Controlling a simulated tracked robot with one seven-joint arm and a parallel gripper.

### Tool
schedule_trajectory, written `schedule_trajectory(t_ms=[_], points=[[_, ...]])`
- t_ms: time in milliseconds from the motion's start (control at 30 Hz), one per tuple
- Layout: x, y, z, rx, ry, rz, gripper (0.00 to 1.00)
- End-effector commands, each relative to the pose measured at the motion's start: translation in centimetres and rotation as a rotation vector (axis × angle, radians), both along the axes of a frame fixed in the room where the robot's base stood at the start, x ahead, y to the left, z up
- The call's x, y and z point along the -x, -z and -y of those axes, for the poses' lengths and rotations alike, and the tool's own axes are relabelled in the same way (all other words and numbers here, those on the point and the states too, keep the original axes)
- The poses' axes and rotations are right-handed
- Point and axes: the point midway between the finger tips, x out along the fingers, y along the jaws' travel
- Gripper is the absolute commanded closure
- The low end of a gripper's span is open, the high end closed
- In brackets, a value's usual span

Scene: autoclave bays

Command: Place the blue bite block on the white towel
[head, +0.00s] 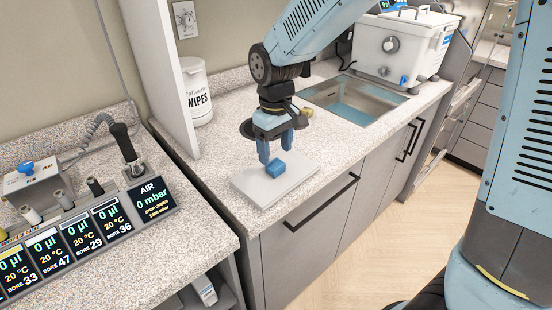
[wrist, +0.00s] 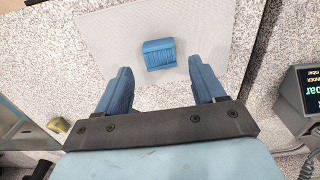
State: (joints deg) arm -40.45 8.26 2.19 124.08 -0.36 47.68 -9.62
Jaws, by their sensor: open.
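The blue bite block (head: 276,168) rests on the white towel (head: 262,190), which lies flat on the speckled counter near its front edge. In the wrist view the block (wrist: 158,54) sits on the towel (wrist: 105,30), ahead of the fingertips. My gripper (head: 276,150) is open above the towel, its two blue fingers pointing down close to the block. In the wrist view the fingers (wrist: 162,75) are spread apart with nothing between them, and the block is clear of both.
A white wipes tub (head: 196,92) stands behind on the counter. A sink (head: 352,98) and a white ultrasonic-type unit (head: 398,48) are to the right. A console with displays (head: 90,230) sits on the left counter. A small yellow item (wrist: 58,125) lies beside the gripper in the wrist view.

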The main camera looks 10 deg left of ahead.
Motion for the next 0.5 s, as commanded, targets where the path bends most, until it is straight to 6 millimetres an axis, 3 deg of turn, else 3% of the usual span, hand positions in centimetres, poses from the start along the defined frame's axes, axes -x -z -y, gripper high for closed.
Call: schedule_trajectory(t_ms=[200,500], points=[[-0.1,-4.3,0.0,-0.002,0.001,0.003,0.31],[0.0,-7.5,0.0,-0.001,0.001,0.001,0.31]])
